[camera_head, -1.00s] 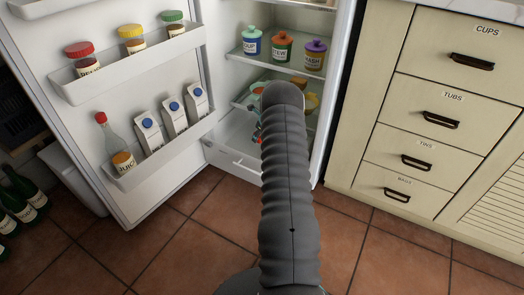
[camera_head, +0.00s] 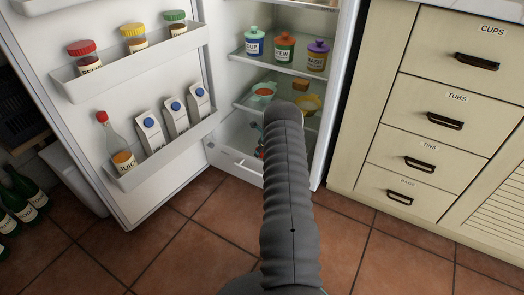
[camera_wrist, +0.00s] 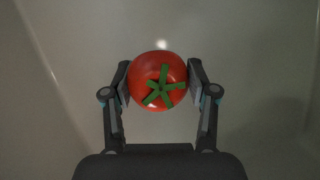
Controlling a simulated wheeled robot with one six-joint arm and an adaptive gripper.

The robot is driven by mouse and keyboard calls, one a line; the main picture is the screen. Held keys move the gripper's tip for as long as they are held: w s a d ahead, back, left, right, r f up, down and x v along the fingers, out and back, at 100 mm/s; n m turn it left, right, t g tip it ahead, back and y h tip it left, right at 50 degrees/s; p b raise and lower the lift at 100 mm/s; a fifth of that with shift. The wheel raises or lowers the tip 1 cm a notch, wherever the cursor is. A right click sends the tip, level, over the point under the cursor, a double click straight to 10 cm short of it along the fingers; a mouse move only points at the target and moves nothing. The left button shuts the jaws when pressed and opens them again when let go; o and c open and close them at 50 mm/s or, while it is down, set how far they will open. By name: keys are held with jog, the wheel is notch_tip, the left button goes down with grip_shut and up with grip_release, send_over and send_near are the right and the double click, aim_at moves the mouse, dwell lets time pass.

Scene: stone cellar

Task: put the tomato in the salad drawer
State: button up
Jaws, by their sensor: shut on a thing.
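A red tomato (camera_wrist: 158,80) with a green star-shaped stalk is between the two fingers of my gripper (camera_wrist: 160,84) in the wrist view. The fingers touch it on both sides, and my gripper is shut on it. Behind it is a plain pale grey surface. My arm covers my gripper, the tomato and the right part of the drawer there.
The fridge door (camera_head: 150,190) stands open at left, with jars, cartons and a bottle in its racks. Cream drawers (camera_head: 420,140) flank the right side.

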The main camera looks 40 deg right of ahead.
jog(key=shift+f+b, duration=0.4)
jog(key=shift+f, duration=0.15)
jog(key=o, duration=1.2)
